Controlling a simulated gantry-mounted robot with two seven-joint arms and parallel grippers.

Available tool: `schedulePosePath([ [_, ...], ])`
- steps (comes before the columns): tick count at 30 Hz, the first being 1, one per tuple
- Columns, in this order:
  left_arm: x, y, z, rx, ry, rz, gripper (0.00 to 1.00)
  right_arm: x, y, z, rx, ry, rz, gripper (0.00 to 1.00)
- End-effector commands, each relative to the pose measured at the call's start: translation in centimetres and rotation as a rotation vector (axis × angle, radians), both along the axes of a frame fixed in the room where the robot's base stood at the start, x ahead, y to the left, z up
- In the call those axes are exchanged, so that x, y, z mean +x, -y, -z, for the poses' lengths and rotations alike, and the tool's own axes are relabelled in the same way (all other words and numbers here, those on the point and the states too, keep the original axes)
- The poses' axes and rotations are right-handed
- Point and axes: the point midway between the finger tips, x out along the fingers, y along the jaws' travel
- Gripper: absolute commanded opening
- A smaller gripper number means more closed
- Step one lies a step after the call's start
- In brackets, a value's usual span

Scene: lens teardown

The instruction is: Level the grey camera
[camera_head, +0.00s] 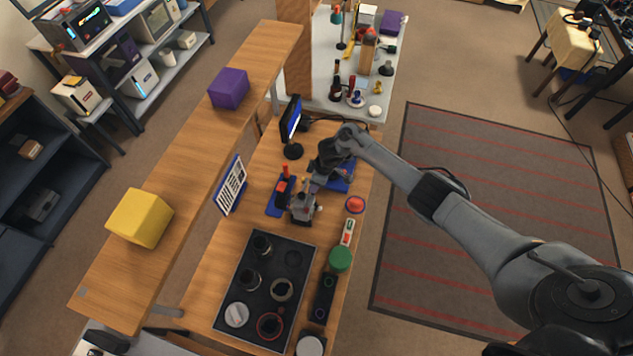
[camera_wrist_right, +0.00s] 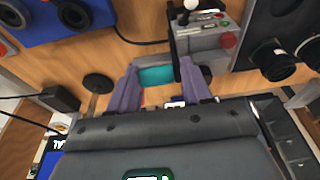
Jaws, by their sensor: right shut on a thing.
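A small grey device (camera_head: 302,207), which looks like the grey camera, stands on the wooden bench beside a blue base with a red knob (camera_head: 285,171). My right gripper (camera_head: 325,165) is just above and right of it, over another blue base (camera_head: 338,184). In the right wrist view, the fingers (camera_wrist_right: 157,90) are shut on a teal piece (camera_wrist_right: 157,76). A grey box (camera_wrist_right: 205,38) with a red button and a silver knob lies beyond the fingertips. I cannot tell whether the teal piece belongs to the camera. My left gripper is not in view.
A black tray (camera_head: 236,308) with several round parts fills the near bench. A monitor (camera_head: 291,120) and a white chart panel (camera_head: 230,188) stand left of my gripper. A red dish (camera_head: 355,204) and green round item (camera_head: 340,259) line the right edge.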

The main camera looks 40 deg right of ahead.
Motion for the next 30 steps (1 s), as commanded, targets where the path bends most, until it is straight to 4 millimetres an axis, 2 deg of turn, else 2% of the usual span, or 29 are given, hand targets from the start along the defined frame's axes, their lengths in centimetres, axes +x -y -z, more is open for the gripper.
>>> schedulePosePath([
  [1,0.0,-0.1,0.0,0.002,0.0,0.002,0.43,0.7,0.1,-0.6,0.002,0.017,0.008,0.0],
  [2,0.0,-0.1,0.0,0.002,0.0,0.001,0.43,0.7,0.1,-0.6,0.002,0.017,0.008,0.53],
  [4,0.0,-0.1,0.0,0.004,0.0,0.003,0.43,0.7,0.1,-0.6,0.002,0.017,0.007,0.64],
  [14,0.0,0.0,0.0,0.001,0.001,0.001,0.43,0.3,0.0,-0.3,0.001,0.009,0.004,0.66],
  [19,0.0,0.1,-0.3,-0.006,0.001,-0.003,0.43,0.2,0.1,-0.8,0.001,0.008,0.004,0.66],
  [23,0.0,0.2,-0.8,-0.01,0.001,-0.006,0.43,0.0,0.3,-2.3,0.001,0.01,0.002,0.66],
  [30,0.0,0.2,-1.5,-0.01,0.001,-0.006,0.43,-0.9,0.9,-6.3,-0.001,0.01,0.002,0.66],
])
